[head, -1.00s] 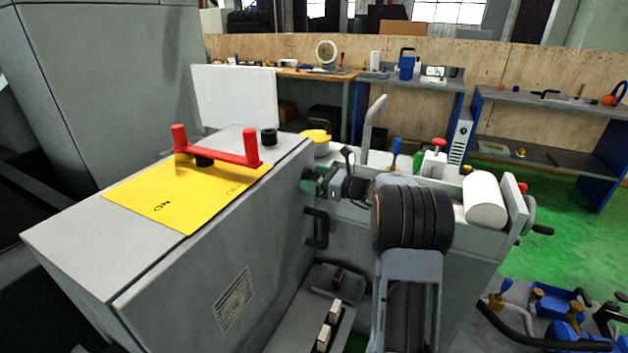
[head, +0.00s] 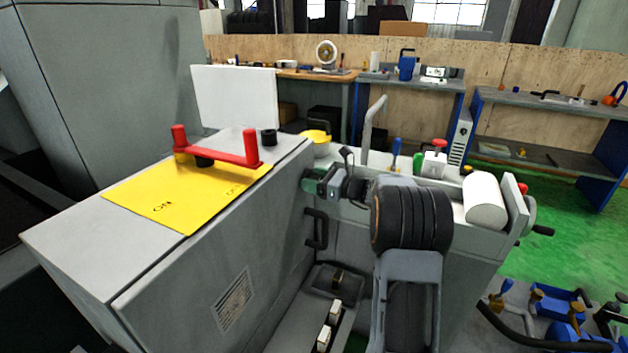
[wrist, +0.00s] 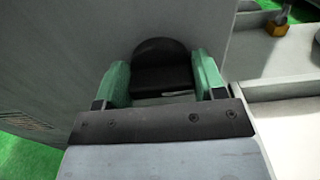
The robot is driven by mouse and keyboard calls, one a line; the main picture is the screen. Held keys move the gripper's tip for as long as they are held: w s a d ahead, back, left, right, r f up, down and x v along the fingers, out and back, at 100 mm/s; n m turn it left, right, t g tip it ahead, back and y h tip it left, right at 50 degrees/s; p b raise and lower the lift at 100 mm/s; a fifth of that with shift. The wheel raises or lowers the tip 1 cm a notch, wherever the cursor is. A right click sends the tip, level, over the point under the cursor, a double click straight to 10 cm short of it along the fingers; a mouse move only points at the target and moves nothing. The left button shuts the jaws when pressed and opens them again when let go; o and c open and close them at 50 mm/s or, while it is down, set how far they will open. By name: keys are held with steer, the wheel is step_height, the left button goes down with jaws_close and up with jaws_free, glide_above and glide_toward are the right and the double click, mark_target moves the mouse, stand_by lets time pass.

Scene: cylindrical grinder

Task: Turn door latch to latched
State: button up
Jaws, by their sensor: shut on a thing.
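The door latch (wrist: 162,50) is a black piece with a rounded end on the grey cabinet face, seen in the wrist view. My gripper (wrist: 160,80) has its two green fingers on either side of it and is shut on it. In the head view my gripper (head: 314,182) is against the cabinet's right side, near its top edge. The latch cannot be made out clearly there, as the green fingers cover it. I cannot tell the latch's exact angle.
A black pull handle (head: 316,228) is on the cabinet side just below my gripper. A red lever (head: 225,149) stands on a yellow ON/OFF plate (head: 165,200) on top. A bent grey pipe (head: 370,125) rises behind my arm. A white roll (head: 484,200) lies to the right.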

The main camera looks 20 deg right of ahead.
steer(key=n+b, duration=0.4)
steer(key=shift+a+f+n+b, duration=0.1)
steer(key=shift+f+n+b, duration=0.2)
steer(key=shift+n+b, duration=0.1)
steer(key=n+b, duration=0.4)
steer(key=b, duration=0.1)
steer(key=shift+s+n, duration=0.1)
steer(key=shift+n, duration=0.2)
steer(key=n+b, duration=0.4)
steer(key=shift+f+b, duration=0.1)
steer(key=shift+b, duration=0.25)
steer(key=n+b, duration=0.3)
steer(key=n, duration=0.1)
steer(key=shift+b, duration=0.4)
steer(key=shift+r+n, duration=0.2)
steer(key=shift+n, duration=0.1)
steer(key=o, duration=0.9)
steer(key=shift+s, duration=0.1)
